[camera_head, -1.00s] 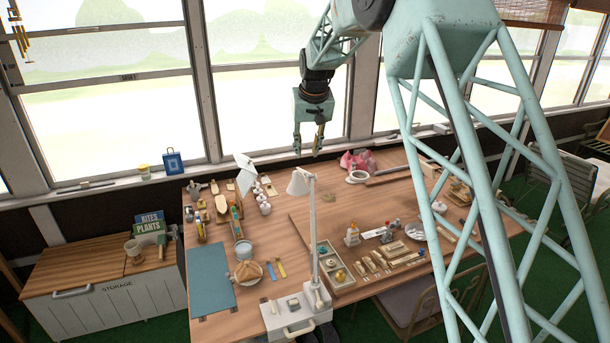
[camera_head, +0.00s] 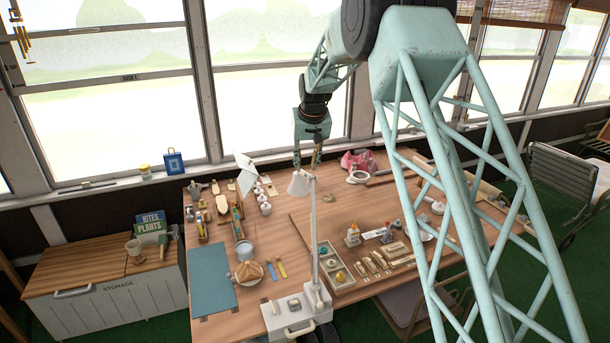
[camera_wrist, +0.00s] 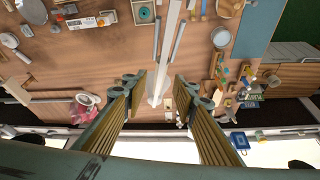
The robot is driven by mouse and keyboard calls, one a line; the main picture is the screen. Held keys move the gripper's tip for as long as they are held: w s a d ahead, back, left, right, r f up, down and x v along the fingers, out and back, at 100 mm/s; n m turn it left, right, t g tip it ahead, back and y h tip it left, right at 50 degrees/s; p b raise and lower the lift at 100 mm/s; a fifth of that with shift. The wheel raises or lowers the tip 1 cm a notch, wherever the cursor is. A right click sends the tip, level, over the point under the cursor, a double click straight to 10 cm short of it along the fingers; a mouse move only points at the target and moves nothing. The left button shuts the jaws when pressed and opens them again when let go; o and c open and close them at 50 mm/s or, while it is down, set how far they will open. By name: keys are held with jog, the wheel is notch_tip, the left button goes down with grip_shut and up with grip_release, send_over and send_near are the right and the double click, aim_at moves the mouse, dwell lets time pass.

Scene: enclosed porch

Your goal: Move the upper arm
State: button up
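A white desk lamp stands at the front of the wooden table, on a boxy white base (camera_head: 297,313). I cannot clearly tell where the upper arm begins. My gripper (camera_head: 308,165) points down just above and behind the lamp head. In the wrist view my gripper (camera_wrist: 163,86) has its two fingers spread wide, with nothing held. The lamp's white arm (camera_wrist: 172,45) runs between the fingers in that picture; contact cannot be seen.
The table (camera_head: 270,222) carries a blue mat (camera_head: 211,277), a compartment tray (camera_head: 338,268), bottles (camera_head: 352,236) and a pink cloth (camera_head: 358,161). A storage chest (camera_head: 105,290) stands left. Windows rise behind the table. The space around the lamp head is open.

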jog(key=shift+p+x, duration=0.5)
jog(key=shift+x, duration=2.9)
jog(key=shift+c, duration=0.2)
grip_shut()
